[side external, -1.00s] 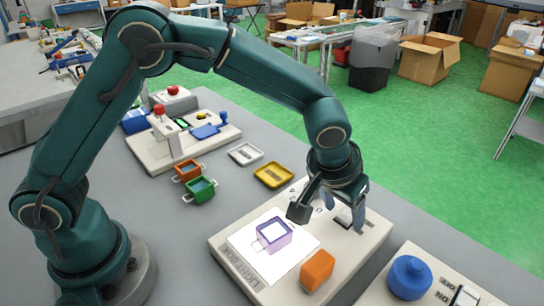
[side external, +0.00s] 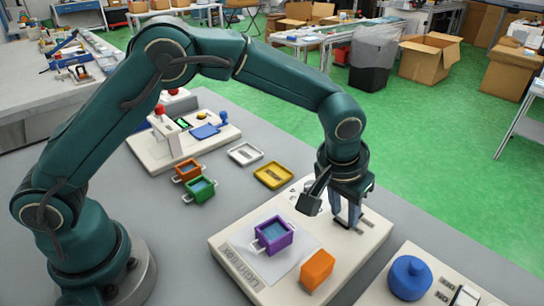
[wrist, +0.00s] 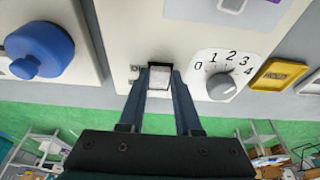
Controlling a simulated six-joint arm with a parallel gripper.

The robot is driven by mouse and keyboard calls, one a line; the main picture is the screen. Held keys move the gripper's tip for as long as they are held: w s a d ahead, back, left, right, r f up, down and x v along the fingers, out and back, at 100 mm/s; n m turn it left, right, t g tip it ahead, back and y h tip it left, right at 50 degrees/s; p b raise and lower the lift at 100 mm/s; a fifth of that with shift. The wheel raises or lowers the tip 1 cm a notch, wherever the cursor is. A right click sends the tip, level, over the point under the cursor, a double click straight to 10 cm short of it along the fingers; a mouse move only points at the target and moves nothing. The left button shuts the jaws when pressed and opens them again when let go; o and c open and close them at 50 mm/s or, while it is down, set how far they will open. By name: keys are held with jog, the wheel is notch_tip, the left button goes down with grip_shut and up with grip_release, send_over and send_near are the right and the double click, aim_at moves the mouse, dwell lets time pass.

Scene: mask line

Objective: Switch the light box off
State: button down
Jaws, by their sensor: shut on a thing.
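The light box (side external: 228,240) is a cream box with a grey-white panel (side external: 250,262) that looks unlit. A purple frame with a blue-grey inside (side external: 273,235) stands on the panel, and an orange block (side external: 317,270) sits at the box's front edge. My gripper (side external: 347,222) points down at the box's far right part. In the wrist view its fingers (wrist: 160,82) are shut on a pale rocker switch (wrist: 159,79), one on each side. A grey dial (wrist: 221,86) marked 0 to 4 is beside it.
A second cream box with a blue knob (side external: 409,278) stands at right, close to the light box. Yellow (side external: 273,174) and white (side external: 245,153) trays lie behind. Green (side external: 199,189) and orange (side external: 188,171) frames are at left, before a cream station (side external: 165,152).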

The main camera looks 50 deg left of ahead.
aim_at(343, 217)
jog(key=shift+w+r+g, duration=0.15)
jog(key=shift+w+g, duration=0.25)
jog(key=shift+g, duration=0.5)
jog(key=c, duration=0.6)
grip_release()
jog(key=shift+r, duration=0.1)
jog(key=shift+s+r, duration=0.15)
jog(key=shift+r, duration=1.15)
jog(key=shift+s+r, duration=0.15)
jog(key=shift+r, duration=1.1)
jog(key=shift+a, duration=0.1)
